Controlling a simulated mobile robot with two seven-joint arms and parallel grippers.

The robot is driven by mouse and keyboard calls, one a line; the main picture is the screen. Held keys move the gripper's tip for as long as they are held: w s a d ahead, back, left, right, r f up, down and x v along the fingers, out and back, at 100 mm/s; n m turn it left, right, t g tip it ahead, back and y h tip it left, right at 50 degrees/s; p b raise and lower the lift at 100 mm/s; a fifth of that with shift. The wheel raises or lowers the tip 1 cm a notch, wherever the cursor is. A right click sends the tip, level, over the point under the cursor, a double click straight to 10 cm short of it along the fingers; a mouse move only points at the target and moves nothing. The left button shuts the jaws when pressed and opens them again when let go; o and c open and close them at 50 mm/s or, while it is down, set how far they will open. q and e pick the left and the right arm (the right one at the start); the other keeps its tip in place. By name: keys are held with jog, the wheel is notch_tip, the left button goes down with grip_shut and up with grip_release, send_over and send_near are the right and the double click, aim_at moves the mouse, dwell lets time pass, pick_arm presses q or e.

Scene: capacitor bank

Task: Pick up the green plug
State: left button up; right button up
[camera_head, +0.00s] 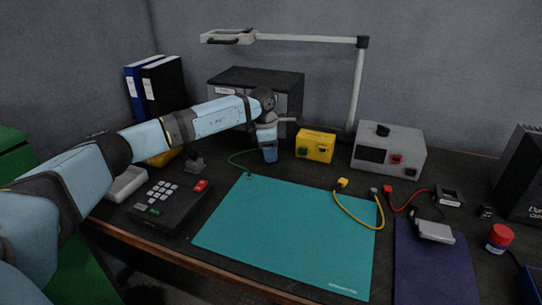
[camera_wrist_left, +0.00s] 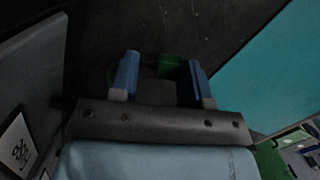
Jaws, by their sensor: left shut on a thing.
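My left gripper (camera_head: 270,155) reaches down behind the back left edge of the teal mat (camera_head: 290,230). In the left wrist view its two blue fingers (camera_wrist_left: 163,80) stand apart, with the green plug (camera_wrist_left: 171,67) between them, against the right-hand finger. The gripper is shut on the plug. In the head view the gripper hides the plug, and a thin green cable (camera_head: 237,166) curves from beside the fingers to the mat's back left corner. My right gripper is not in view.
A yellow box (camera_head: 315,146) stands just right of the gripper, with a grey instrument (camera_head: 410,158) beyond it. A black keypad unit (camera_head: 168,206) lies to the left. A yellow cable (camera_head: 358,222) lies on the mat's right side; most of the mat is clear.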

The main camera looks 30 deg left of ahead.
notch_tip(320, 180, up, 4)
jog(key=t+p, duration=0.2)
jog(key=p, duration=0.1)
pick_arm(q)
notch_tip(320, 180, up, 18)
jog(key=p, duration=0.1)
jog(key=shift+r+p, duration=0.15)
jog(key=shift+p, duration=0.2)
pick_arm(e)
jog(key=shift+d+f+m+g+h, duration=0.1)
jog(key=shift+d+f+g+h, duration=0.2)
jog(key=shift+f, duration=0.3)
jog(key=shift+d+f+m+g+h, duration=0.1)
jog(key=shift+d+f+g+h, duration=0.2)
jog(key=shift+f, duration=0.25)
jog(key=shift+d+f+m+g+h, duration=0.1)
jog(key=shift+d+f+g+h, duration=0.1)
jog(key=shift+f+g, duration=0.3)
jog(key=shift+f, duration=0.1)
